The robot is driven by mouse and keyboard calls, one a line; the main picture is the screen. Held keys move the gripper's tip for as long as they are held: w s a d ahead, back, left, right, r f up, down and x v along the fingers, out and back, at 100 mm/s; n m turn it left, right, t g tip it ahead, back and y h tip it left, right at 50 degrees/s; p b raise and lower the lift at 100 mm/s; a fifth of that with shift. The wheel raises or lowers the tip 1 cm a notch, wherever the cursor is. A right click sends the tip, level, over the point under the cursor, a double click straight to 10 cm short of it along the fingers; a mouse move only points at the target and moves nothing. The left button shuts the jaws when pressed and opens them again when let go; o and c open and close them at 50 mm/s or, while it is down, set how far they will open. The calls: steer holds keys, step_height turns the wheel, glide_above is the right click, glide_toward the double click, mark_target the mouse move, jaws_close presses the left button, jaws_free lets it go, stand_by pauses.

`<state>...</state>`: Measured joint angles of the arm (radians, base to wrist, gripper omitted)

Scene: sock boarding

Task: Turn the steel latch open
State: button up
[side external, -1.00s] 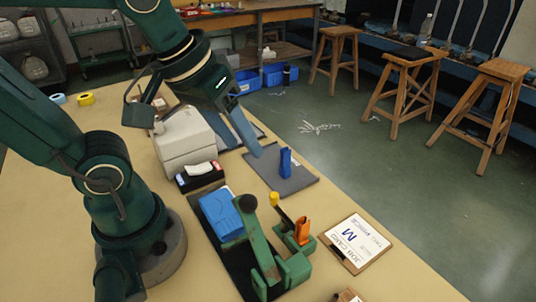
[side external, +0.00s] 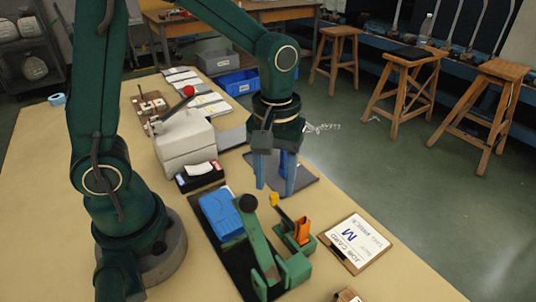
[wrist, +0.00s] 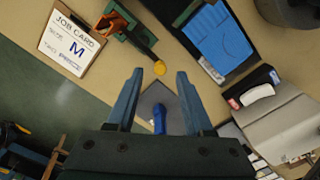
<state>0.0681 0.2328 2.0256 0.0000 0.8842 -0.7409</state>
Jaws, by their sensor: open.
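A green fixture (side external: 298,243) on the table carries an upright orange piece (side external: 302,231). A short bar with a yellow knob (side external: 275,199) sticks out from it; this looks like the latch, though I cannot tell its metal. In the wrist view the bar is dark and its yellow knob (wrist: 159,68) appears between my fingertips. My gripper (side external: 275,190) points straight down with its two blue fingers apart and empty, near the knob on its far side. I cannot tell whether a finger touches the knob.
A blue upright piece (wrist: 158,120) stands on a grey plate (side external: 308,181) behind my fingers. A green lever with a black ball (side external: 248,203) and a blue block (side external: 218,213) lie left of the fixture. A job card (side external: 356,243) lies at right.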

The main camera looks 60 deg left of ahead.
steer(key=shift+f, duration=0.95)
jaws_close()
steer(key=shift+m, duration=0.3)
steer(key=shift+w+m, duration=0.5)
steer(key=shift+m, duration=0.7)
steer(key=m, duration=0.2)
steer(key=w+m, duration=0.1)
steer(key=shift+d+m, duration=0.3)
steer(key=m, duration=0.2)
steer(key=w+d+m, duration=0.1)
steer(key=m, duration=0.2)
steer(key=shift+w+d, duration=0.15)
steer(key=shift+d, duration=0.05)
steer(key=shift+m, duration=0.3)
